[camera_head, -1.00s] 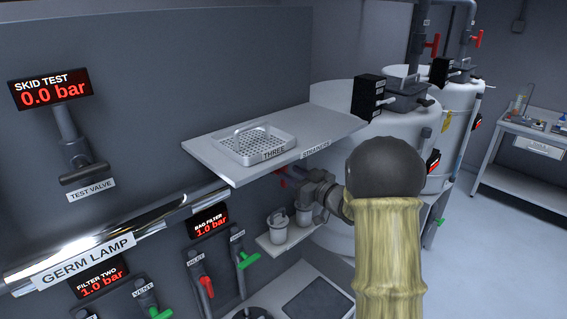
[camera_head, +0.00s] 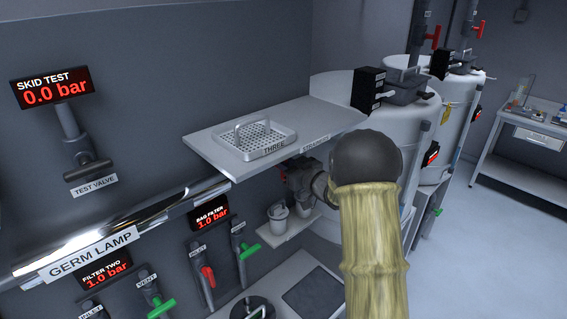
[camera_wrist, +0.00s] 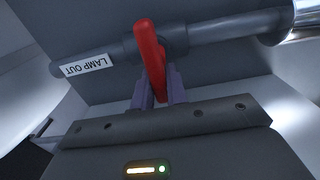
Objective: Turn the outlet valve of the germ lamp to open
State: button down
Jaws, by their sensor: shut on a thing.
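The germ lamp (camera_head: 150,222) is a shiny horizontal tube at lower left in the head view, with a white name label. In the wrist view, its outlet valve has a red lever handle (camera_wrist: 150,52) on a grey pipe (camera_wrist: 225,27), beside an upside-down "LAMP OUT" label (camera_wrist: 86,66). My gripper (camera_wrist: 159,90) is shut on the red handle, one finger on each side of it. The handle stands across the pipe in this view.
A grey shelf (camera_head: 215,152) with a perforated tray (camera_head: 268,153) juts out just above my gripper. Below are a small ledge with white cups (camera_head: 278,223), a red-handled inlet valve (camera_head: 208,275) and green-handled valves (camera_head: 250,250). Large white tanks (camera_head: 395,125) stand at right. Open floor lies beyond.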

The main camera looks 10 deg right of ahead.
jog(key=shift+f+n+b, duration=0.2)
jog(key=shift+n+b, duration=0.2)
jog(key=shift+b, duration=0.55)
jog(key=n+b, duration=0.1)
jog(key=b, duration=0.1)
jog(key=n+b, duration=0.1)
jog(key=b, duration=0.1)
jog(key=n+b, duration=0.1)
jog(key=b, duration=0.1)
jog(key=shift+s+a+f, duration=0.2)
jog(key=shift+a+f, duration=0.05)
jog(key=shift+a, duration=0.05)
jog(key=n+b, duration=0.4)
jog(key=b, duration=0.2)
jog(key=f+n+b, duration=0.1)
jog(key=n+b, duration=0.4)
jog(key=b, duration=0.1)
jog(key=a+n+b, duration=0.1)
jog(key=n+b, duration=0.3)
jog(key=b, duration=0.3)
jog(key=shift+s+a+f+n, duration=0.1)
jog(key=shift+s+f+n, duration=0.15)
jog(key=shift+s+n, duration=0.15)
jog(key=c, duration=1.4)
grip_release()
jog(key=shift+r, duration=0.1)
